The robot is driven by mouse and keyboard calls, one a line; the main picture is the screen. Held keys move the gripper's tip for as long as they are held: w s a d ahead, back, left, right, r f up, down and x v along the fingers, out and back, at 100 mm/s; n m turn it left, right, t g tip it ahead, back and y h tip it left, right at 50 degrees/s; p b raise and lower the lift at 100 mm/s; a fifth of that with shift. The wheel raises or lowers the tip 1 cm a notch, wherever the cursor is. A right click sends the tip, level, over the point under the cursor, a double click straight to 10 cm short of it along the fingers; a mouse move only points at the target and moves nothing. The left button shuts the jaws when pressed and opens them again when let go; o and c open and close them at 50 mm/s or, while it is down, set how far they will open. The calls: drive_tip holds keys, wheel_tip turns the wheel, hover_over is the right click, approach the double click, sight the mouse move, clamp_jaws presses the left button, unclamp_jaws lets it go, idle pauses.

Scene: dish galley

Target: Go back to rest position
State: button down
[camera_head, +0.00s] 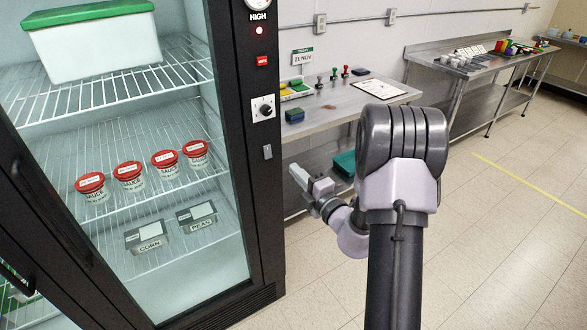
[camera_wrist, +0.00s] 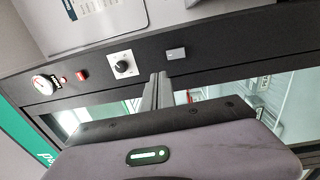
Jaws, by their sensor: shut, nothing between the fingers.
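My gripper (camera_head: 300,178) is shut and empty, just right of the black front frame of the glass-fronted fridge (camera_head: 274,215) in the head view. My arm reaches out from the bottom centre and bends left toward the fridge. In the wrist view my two fingers (camera_wrist: 160,88) are together and point at the black control panel (camera_wrist: 205,52). They appear between the knob (camera_wrist: 123,66) and a small grey switch (camera_wrist: 176,54). I cannot tell whether the fingertips touch the panel.
Sauce tubs (camera_head: 130,176), CORN (camera_head: 147,237) and PEAS (camera_head: 197,216) containers, and a green-lidded white box (camera_head: 92,42) sit on the fridge shelves. A steel table (camera_head: 330,102) with stamps and a clipboard (camera_head: 379,90) stands behind my arm. Floor (camera_head: 490,240) at right is clear.

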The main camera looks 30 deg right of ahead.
drive_tip(key=shift+a, duration=0.1)
drive_tip(key=s+a+r+n+g+y, duration=0.2)
drive_tip(key=a+r+n+y, duration=0.15)
drive_tip(key=a+n, duration=0.35)
drive_tip(key=s+a+r+n+g+y, duration=0.25)
drive_tip(key=a+n+y, duration=0.2)
drive_tip(key=a, duration=0.45)
drive_tip(key=s+a+r+n+g+y, duration=0.2)
drive_tip(key=a+r+n+y, duration=0.1)
drive_tip(key=a+n, duration=0.4)
drive_tip(key=s+a+n+g+b, duration=0.1)
drive_tip(key=s+a+n+g, duration=0.4)
drive_tip(key=s+a+n, duration=0.25)
drive_tip(key=s+f+n+g+h+b, duration=0.1)
drive_tip(key=s+f+n+g+h, duration=0.25)
drive_tip(key=s+n, duration=0.95)
drive_tip(key=s+d+r+n+t+h, duration=0.1)
drive_tip(key=s+d+n+t+h, duration=0.1)
drive_tip(key=d+n+h, duration=0.4)
drive_tip(key=s+n, duration=0.1)
drive_tip(key=n, duration=0.3)
drive_tip(key=shift+r, duration=0.15)
